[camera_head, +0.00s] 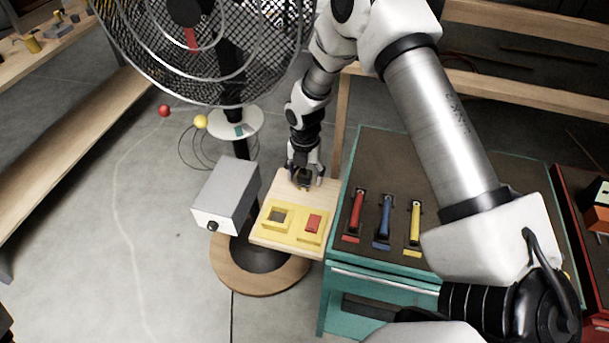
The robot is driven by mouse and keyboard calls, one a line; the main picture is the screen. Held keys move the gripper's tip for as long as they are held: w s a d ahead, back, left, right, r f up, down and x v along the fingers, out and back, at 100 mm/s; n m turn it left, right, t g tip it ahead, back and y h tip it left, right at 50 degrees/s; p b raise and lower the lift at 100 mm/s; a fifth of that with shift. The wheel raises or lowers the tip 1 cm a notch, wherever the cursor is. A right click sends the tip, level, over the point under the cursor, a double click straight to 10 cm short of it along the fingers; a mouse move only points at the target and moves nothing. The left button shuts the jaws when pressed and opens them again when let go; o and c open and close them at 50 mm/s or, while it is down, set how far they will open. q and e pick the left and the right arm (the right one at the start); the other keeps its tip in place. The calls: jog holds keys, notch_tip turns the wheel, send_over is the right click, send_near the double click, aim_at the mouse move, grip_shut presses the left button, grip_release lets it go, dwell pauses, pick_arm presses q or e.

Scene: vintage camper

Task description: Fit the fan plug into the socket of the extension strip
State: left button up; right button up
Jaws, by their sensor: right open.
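My right gripper (305,178) points down over the far part of a light wooden board. It is open, with a small dark block (303,182) between or just below its fingers; I cannot tell whether they touch it, or whether it is the fan plug. The board (284,246) carries two yellow frames, one with a grey-dark insert (277,217) and one with a red insert (313,224). I cannot make out which part is the extension strip's socket. The large fan (200,45) with a wire cage stands at upper left. My left gripper is not in view.
A grey box (228,193) with a black knob is left of the board. A teal cabinet (380,290) right of it holds red (353,215), blue (383,222) and yellow (415,228) handled tools. Red (164,110) and yellow (200,121) balls are near the fan pole. Floor at left is clear.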

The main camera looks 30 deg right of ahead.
jog(key=shift+f, duration=0.1)
jog(key=c, duration=1.3)
jog(key=shift+o, duration=0.2)
